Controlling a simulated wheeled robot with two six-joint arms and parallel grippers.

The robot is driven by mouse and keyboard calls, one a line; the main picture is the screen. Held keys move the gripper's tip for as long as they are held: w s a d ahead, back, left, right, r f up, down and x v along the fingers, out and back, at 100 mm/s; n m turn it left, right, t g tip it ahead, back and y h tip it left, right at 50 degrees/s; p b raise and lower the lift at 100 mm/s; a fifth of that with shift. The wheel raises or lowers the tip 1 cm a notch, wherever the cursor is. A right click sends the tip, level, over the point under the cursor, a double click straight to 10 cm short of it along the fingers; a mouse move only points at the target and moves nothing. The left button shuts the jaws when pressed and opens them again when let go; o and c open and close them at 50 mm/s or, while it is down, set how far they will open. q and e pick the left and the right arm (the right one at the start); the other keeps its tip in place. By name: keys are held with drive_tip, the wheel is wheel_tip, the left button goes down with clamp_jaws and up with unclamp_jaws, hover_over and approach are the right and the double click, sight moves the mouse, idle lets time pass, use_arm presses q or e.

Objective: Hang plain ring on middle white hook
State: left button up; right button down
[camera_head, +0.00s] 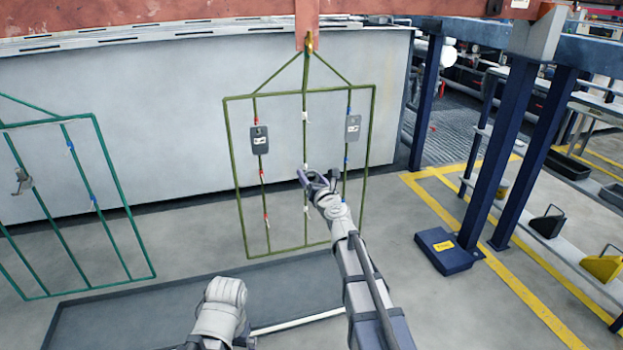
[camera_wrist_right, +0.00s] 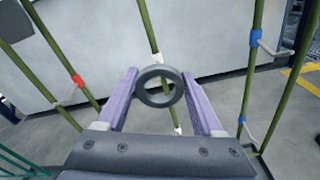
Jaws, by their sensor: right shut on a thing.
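The plain ring (camera_wrist_right: 141,88) is dark grey and sits between the two purple fingers of my right gripper (camera_wrist_right: 160,82), which is shut on it. In the head view my right gripper (camera_head: 315,175) is at the middle bar of the olive rack, near the middle white hook (camera_head: 306,167); the ring is hard to make out there. In the right wrist view a white hook (camera_wrist_right: 157,58) shows just above the ring's upper rim. I cannot tell whether they touch. My left arm shows at the bottom, but its gripper is not visible.
The olive rack (camera_head: 229,150) hangs from a red beam (camera_head: 180,15). Its side bars carry red and blue hooks and two grey tags (camera_head: 260,139) (camera_head: 353,128). A green rack (camera_head: 110,165) hangs at left. A dark tray (camera_head: 110,315) lies below; blue posts (camera_head: 500,150) stand right.

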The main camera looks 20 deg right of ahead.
drive_tip(key=shift+w+f, duration=0.15)
drive_tip(key=shift+w, duration=0.05)
drive_tip(key=shift+w+f+b, duration=0.15)
drive_tip(key=shift+w+b, duration=0.15)
drive_tip(key=shift+b, duration=0.05)
drive_tip(key=shift+w+f+b, duration=0.25)
drive_tip(key=shift+f+b, duration=0.05)
idle(0.6)
idle(0.4)
unclamp_jaws()
drive_tip(key=s, duration=0.7)
drive_tip(key=shift+s+d+r, duration=0.15)
drive_tip(key=shift+s+d, duration=0.05)
drive_tip(key=shift+s, duration=0.2)
drive_tip(key=shift+r, duration=0.1)
